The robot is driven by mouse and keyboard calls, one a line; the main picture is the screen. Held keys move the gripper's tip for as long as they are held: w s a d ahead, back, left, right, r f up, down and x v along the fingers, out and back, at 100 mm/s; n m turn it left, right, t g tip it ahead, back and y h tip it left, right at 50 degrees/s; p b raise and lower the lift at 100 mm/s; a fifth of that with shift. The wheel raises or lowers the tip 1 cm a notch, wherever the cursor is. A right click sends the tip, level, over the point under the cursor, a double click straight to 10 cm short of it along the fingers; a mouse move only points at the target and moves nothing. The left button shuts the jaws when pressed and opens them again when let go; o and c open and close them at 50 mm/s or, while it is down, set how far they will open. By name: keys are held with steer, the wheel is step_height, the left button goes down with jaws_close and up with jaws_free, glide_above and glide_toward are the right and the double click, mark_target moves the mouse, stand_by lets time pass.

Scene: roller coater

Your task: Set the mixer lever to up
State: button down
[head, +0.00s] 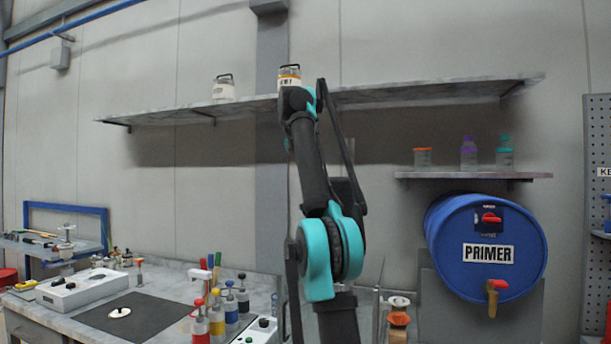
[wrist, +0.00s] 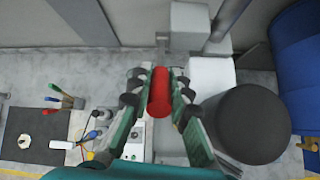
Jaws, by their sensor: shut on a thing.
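In the wrist view my gripper (wrist: 158,82) is shut on a red cylindrical grip (wrist: 160,100), with a finger on each side of it. The grip looks like the handle of the mixer lever, but the fingers hide how it joins the machine. A grey upright block (wrist: 189,28) and a pale housing (wrist: 211,80) stand beside it, apparently parts of the mixer. A dark round vessel or cover (wrist: 254,122) is right of the gripper. In the head view my arm covers this area, and neither the gripper nor the lever can be made out.
A small control box (wrist: 134,138) with a green button lies under the left finger. Colored bottles (head: 217,312) and a black mat (head: 128,313) are on the bench to the left. A blue primer drum (head: 487,220) is at right. Shelves (head: 430,92) line the wall.

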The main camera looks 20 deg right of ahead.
stand_by(0.4)
steer(key=c, duration=1.4)
jaws_free()
steer(key=shift+r, duration=0.1)
steer(key=shift+s+a+r, duration=0.2)
steer(key=shift+s+r, duration=0.1)
steer(key=shift+s+a+r, duration=0.1)
steer(key=shift+s+a, duration=0.15)
steer(key=shift+s, duration=0.1)
steer(key=shift+s+a, duration=1.05)
steer(key=shift+s, duration=0.5)
steer(key=shift+s+a, duration=1.05)
steer(key=shift+s, duration=0.45)
steer(key=shift+s+a, duration=1.05)
steer(key=shift+s, duration=0.5)
